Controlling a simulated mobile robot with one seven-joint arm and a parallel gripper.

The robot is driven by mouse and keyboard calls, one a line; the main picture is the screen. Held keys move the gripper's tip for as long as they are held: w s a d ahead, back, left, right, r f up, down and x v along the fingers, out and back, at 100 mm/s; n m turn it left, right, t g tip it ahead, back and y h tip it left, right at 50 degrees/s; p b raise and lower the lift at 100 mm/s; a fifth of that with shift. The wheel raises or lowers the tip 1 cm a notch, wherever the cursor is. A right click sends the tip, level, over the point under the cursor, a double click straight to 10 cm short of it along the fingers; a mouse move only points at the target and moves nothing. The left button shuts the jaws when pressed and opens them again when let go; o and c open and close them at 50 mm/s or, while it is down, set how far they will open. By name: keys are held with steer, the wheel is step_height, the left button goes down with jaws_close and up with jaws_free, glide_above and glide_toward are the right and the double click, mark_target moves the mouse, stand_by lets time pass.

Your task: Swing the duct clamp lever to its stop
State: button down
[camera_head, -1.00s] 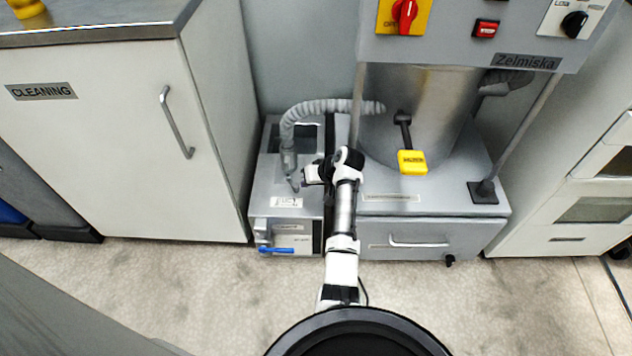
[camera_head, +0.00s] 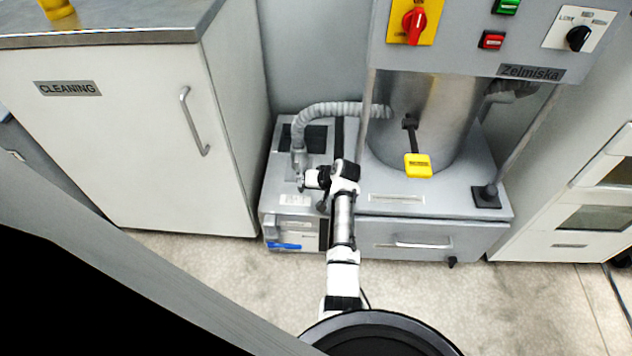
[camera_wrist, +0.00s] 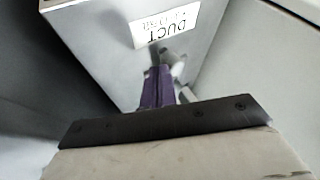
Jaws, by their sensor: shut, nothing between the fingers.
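The duct clamp sits at the lower end of the grey ribbed hose (camera_head: 335,108), on top of the low grey box on the left. In the wrist view a white label reading "DUCT" (camera_wrist: 165,27) lies on the box top, upside down. A pale grey rod-like part (camera_wrist: 178,66), seemingly the clamp lever, shows just beyond my fingertips. My gripper (camera_head: 303,184) is over the box top beside the hose end. Its purple fingers (camera_wrist: 158,88) are shut and empty, close to the grey part. I cannot tell whether they touch; the lever is mostly hidden.
A blue handle (camera_head: 285,246) is on the box front. To the right stand a metal cylinder with a yellow-tagged lever (camera_head: 417,165) and a drawer (camera_head: 430,240). A white cleaning cabinet (camera_head: 150,150) closes off the left. Floor (camera_head: 200,265) is clear in front.

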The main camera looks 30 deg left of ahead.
steer(key=shift+s+a+r+p, duration=0.3)
steer(key=shift+s+p, duration=0.25)
steer(key=shift+p, duration=0.25)
steer(key=shift+s+a+m+t+h+p, duration=0.35)
steer(key=shift+m+t+p, duration=0.15)
steer(key=shift+m+p, duration=0.5)
steer(key=shift+s+a+m+t+p, duration=0.2)
steer(key=shift+m+t+p, duration=0.2)
steer(key=shift+m+p, duration=0.25)
steer(key=shift+s+a+f+m+t+h+p, duration=0.1)
steer(key=shift+s+a+m+t+h+p, duration=0.2)
steer(key=shift+m+p, duration=0.3)
steer(key=shift+s+a+f+m+t+h+p, duration=0.15)
steer(key=shift+a+m+t+h+p, duration=0.15)
steer(key=shift+m+p, duration=0.2)
steer(key=shift+s+a+m, duration=0.2)
steer(key=shift+a+m, duration=0.15)
steer(key=shift+a, duration=0.15)
steer(key=shift+s+a, duration=0.2)
steer(key=shift+a, duration=0.5)
steer(key=shift+s+a, duration=0.1)
steer(key=shift+s, duration=0.05)
